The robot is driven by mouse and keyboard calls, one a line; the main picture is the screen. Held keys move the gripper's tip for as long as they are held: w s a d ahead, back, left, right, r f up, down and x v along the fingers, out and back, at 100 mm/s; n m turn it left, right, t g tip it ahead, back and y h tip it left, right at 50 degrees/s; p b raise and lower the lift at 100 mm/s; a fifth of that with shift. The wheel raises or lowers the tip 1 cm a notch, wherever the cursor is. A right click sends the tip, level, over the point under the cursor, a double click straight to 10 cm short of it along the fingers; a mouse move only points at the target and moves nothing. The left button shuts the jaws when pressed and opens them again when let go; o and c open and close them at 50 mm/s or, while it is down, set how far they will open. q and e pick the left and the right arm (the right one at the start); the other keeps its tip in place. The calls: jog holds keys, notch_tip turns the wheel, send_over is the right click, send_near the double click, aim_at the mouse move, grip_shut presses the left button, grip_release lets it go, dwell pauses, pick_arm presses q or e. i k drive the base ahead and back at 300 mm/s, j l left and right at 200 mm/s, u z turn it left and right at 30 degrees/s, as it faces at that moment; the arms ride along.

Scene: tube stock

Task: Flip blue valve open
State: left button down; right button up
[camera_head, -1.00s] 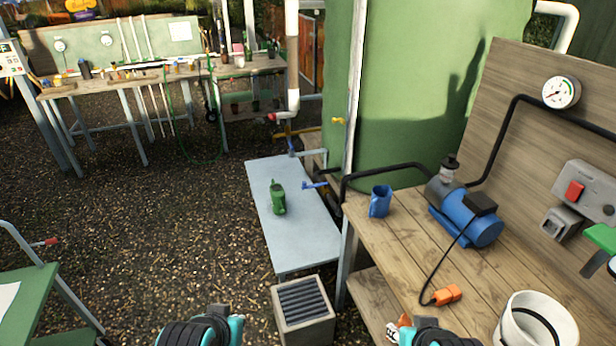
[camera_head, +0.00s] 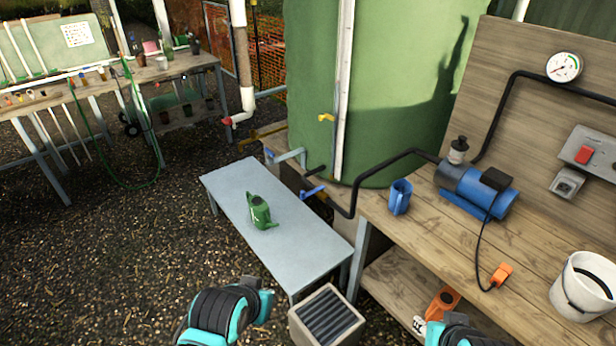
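The blue valve (camera_head: 312,191) is a small lever handle low at the front of the big green tank (camera_head: 390,90), near the black pipe and just beyond the grey bench. Its lever points to the left and slightly down, and nothing touches it. My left gripper (camera_head: 235,304) is at the bottom left of centre, in front of the bench and well short of the valve. My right gripper (camera_head: 456,331) is at the bottom edge, mostly cut off by the frame. The fingers of both are not clear enough to tell open from shut.
A green watering can (camera_head: 260,212) stands on the grey bench (camera_head: 235,190). A blue jug (camera_head: 400,197), a blue pump (camera_head: 475,190) and a white bucket (camera_head: 588,285) are on the wooden workbench (camera_head: 440,236) at right. A ribbed box (camera_head: 328,318) stands between my grippers.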

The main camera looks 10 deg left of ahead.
aim_at(303, 195)
jog(key=i+j+z, duration=0.3)
jog(key=j, duration=0.4)
jog(key=i+j+z, duration=0.2)
jog(key=j+z, duration=0.15)
jog(key=j, duration=0.4)
jog(key=i+j+z, duration=0.1)
jog(key=j+z, duration=0.2)
jog(key=j, duration=0.45)
jog(key=j+z, duration=0.3)
jog(key=j, duration=0.5)
jog(key=i, duration=0.05)
